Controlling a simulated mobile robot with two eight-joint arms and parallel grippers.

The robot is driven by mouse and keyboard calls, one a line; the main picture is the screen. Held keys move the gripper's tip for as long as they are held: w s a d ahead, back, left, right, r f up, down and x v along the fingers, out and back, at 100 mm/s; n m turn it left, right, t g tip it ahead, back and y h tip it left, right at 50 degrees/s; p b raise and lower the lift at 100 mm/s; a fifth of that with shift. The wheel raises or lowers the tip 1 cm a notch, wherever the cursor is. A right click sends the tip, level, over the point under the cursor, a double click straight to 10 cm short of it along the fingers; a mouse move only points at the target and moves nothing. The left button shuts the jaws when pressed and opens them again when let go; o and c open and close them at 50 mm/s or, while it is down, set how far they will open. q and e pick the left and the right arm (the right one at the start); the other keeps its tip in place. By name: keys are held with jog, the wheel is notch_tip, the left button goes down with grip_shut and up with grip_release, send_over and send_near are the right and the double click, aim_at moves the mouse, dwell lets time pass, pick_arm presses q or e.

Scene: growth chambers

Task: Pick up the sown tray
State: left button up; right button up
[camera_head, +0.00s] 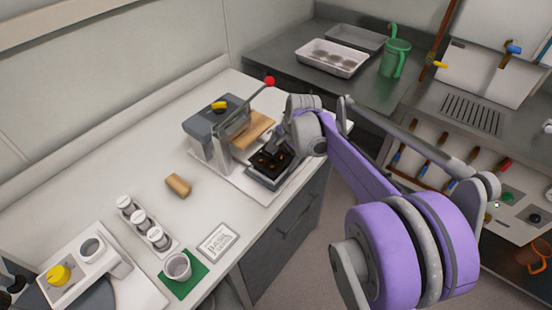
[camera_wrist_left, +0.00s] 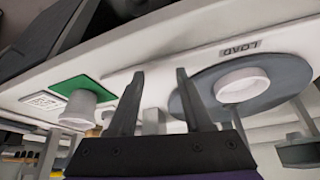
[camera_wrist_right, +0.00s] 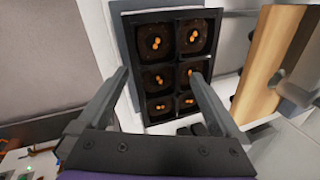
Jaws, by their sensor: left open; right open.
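The sown tray is a black six-cell tray (camera_head: 262,173) with dark soil and orange seeds in the cells. It sits on a grey base at the front edge of the bench, beside the lever press. It fills the upper middle of the right wrist view (camera_wrist_right: 172,60). My right gripper (camera_wrist_right: 160,76) is open over the tray, one finger by its left edge and the other over a right-hand cell; nothing is between the fingers. In the head view my right gripper (camera_head: 284,134) is partly hidden by its own wrist. My left gripper (camera_wrist_left: 158,74) is open and empty near the white cup device.
A press with a red-knobbed lever (camera_head: 232,125) stands close to the sown tray. A white tray (camera_head: 331,58) and a green watering can (camera_head: 396,58) stand on the far counter. A wooden block (camera_head: 178,186), several capped jars and a green mat (camera_head: 184,279) lie nearer.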

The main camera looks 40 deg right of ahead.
jog(key=shift+f, duration=0.1)
jog(key=shift+s, duration=0.1)
grip_shut()
dwell(0.4)
